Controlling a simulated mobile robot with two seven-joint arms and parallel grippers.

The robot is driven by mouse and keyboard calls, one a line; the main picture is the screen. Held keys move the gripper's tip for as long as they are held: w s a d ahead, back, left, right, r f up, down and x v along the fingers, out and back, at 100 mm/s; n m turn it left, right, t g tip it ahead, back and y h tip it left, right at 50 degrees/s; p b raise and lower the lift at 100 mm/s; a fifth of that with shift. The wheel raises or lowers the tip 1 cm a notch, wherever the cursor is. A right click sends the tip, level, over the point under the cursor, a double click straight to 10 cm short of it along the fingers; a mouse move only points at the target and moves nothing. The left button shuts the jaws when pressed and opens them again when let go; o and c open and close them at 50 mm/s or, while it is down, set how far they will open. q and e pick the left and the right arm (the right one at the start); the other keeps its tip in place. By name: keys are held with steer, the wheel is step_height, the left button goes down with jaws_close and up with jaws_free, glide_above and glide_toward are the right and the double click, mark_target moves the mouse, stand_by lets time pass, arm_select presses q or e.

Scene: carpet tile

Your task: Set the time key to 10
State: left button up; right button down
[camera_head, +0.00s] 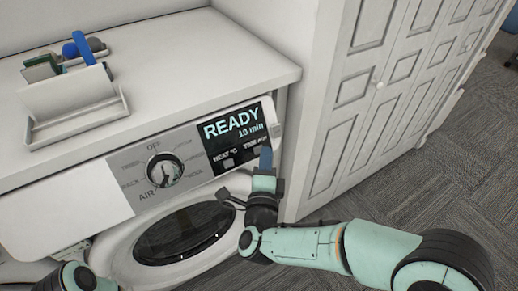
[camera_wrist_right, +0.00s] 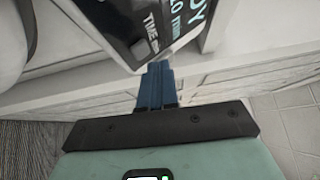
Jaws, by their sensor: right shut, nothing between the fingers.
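The washer-like machine's dark display (camera_head: 236,130) reads "READY" and "10 min". Below it are the labels "HEAT °C" and "TIME min", with a small grey heat key (camera_head: 228,163) under the first.
The round dial (camera_head: 164,171) sits left of the display, above the dark round door (camera_head: 183,232). A white holder (camera_head: 75,104) with small items stands on the white top. A white panelled cabinet (camera_head: 350,120) is close to the right. Carpet floor (camera_head: 400,185) lies beyond.

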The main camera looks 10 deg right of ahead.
steer(key=s, duration=0.1)
steer(key=s+d+r+p, duration=0.1)
steer(key=s, duration=0.1)
steer(key=s+r, duration=0.1)
steer(key=shift+s+d+r, duration=0.15)
steer(key=shift+d, duration=0.15)
stand_by(1.2)
